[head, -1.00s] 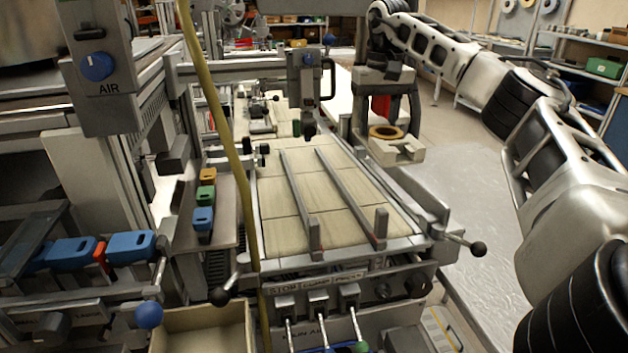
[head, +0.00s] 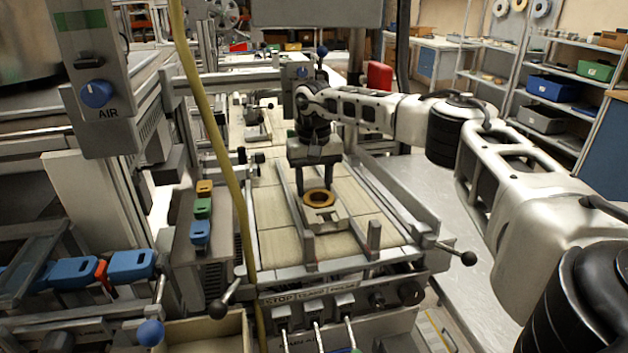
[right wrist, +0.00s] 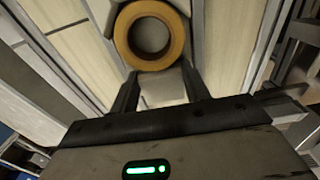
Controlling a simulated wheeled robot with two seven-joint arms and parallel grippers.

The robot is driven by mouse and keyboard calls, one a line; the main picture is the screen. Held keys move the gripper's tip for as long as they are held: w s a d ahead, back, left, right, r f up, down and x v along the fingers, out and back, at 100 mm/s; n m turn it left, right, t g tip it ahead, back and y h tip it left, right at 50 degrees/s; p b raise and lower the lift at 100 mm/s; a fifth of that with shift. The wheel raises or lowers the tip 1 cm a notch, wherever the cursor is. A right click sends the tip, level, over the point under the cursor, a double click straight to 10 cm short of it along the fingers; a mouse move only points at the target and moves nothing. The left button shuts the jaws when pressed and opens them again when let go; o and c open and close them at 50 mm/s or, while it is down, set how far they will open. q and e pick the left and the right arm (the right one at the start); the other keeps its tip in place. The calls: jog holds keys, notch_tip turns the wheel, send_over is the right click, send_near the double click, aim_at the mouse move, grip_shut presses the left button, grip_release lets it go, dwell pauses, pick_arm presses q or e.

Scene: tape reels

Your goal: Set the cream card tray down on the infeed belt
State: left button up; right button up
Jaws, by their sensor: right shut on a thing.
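The cream card tray (head: 314,217) is over the infeed belt (head: 274,214), between its two long guide rails. A brown-yellow tape reel (head: 320,205) lies on the tray. My right gripper (head: 314,187) reaches down from above and is shut on the tray. I cannot tell whether the tray touches the belt. In the right wrist view the reel (right wrist: 122,38) is just beyond the fingers, and part of the tray (right wrist: 165,90) shows between them. The tray's gripped part is partly hidden. My left gripper is not in view.
The guide rails (head: 351,205) flank the tray, with upright end stops at the near end. A yellow hose (head: 217,130) hangs on the left. Orange, green and blue blocks (head: 202,208) sit on a side ledge. A cream bin (head: 205,330) stands at the front.

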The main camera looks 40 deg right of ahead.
jog(key=shift+f, duration=0.15)
jog(key=o, duration=1.1)
jog(key=shift+f, duration=0.1)
notch_tip(320, 180, up, 12)
jog(key=shift+r+b, duration=0.2)
jog(key=shift+b, duration=0.45)
